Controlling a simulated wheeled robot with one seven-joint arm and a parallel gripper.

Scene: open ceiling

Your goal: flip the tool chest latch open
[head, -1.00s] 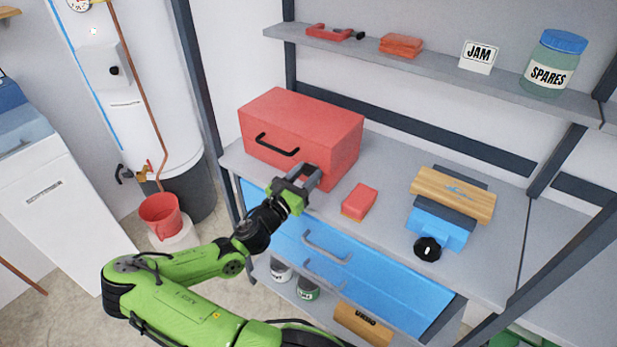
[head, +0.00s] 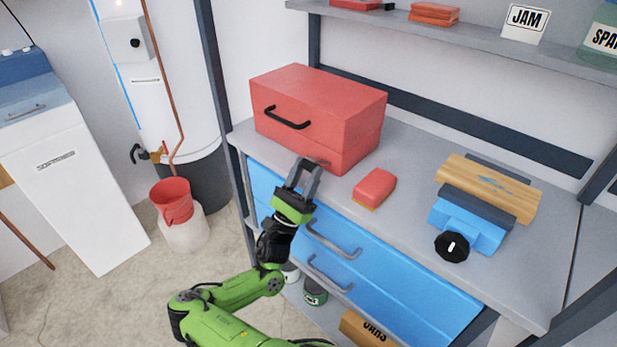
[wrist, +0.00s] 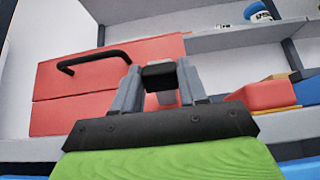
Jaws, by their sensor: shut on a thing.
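The red tool chest (head: 325,105) stands on the grey bench, its lid down and a black handle (head: 285,118) on its front. My gripper (head: 307,167) is at the lower right of the chest's front, fingers pointing up toward it. In the wrist view the chest (wrist: 75,100) lies behind and left of my gripper (wrist: 158,72). A small dark latch (wrist: 158,75) sits between the two grey fingers, and the gripper is shut on it. The fingers hide the latch in the head view, and its exact angle is hard to tell.
A red and yellow block (head: 375,188) lies on the bench just right of my gripper. A blue vise (head: 465,228) with a wooden board (head: 490,187) is further right. Blue drawers with grey handles (head: 333,240) are below the bench edge. A shelf (head: 450,40) runs above.

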